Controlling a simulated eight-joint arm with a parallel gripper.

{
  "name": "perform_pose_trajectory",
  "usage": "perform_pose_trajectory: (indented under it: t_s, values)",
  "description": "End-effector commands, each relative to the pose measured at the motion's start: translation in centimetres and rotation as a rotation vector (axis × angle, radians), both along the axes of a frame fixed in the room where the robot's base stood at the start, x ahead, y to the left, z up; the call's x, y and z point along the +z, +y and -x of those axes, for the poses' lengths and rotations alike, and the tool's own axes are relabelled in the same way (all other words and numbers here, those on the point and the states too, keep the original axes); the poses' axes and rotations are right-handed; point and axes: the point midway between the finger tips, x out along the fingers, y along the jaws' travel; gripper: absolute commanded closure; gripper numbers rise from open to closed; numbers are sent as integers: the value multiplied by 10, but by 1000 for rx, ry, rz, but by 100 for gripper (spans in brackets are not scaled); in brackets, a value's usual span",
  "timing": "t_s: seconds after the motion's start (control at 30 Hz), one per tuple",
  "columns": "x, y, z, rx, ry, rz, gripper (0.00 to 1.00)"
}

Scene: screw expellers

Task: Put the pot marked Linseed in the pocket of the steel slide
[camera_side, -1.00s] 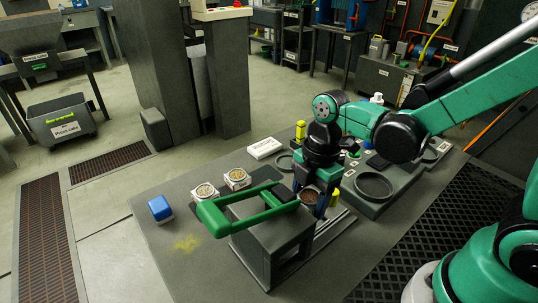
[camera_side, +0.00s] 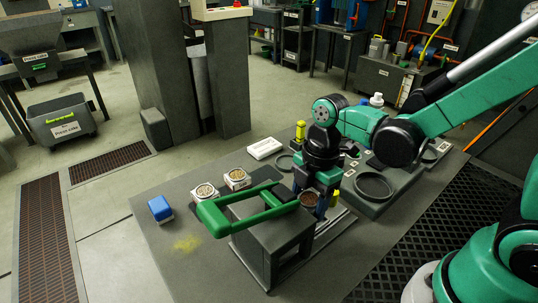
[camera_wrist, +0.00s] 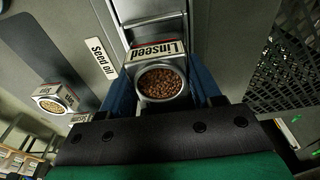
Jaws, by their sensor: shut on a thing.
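The pot marked Linseed (camera_wrist: 160,82), a square pale cup of brown seeds, is between the blue fingers of my gripper (camera_wrist: 163,88) in the wrist view, its label facing away from the wrist. My gripper (camera_side: 318,190) is shut on it. In the side view the pot (camera_side: 309,199) is upright beside the green-handled press. The steel slide (camera_wrist: 150,12) runs out beyond the pot in the wrist view; in the side view the slide (camera_side: 333,226) lies right of the press. I cannot make out the pocket or whether the pot touches the slide.
The grey press (camera_side: 272,240) with its green handle (camera_side: 225,221) stands close left of my gripper. Two other seed pots (camera_side: 205,192) (camera_side: 237,179) and a blue block (camera_side: 160,209) sit at the left. A dark round dish (camera_side: 373,186) is at the right. A plate reads Seed oil (camera_wrist: 102,58).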

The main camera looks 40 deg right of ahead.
Motion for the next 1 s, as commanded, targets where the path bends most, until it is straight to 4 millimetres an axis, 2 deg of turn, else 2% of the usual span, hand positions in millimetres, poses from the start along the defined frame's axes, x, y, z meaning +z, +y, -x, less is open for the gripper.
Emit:
perform_pose_trajectory:
  t_s: [1.0]
  values:
    - [-11, 0, 0, 0, 0, 0, 100]
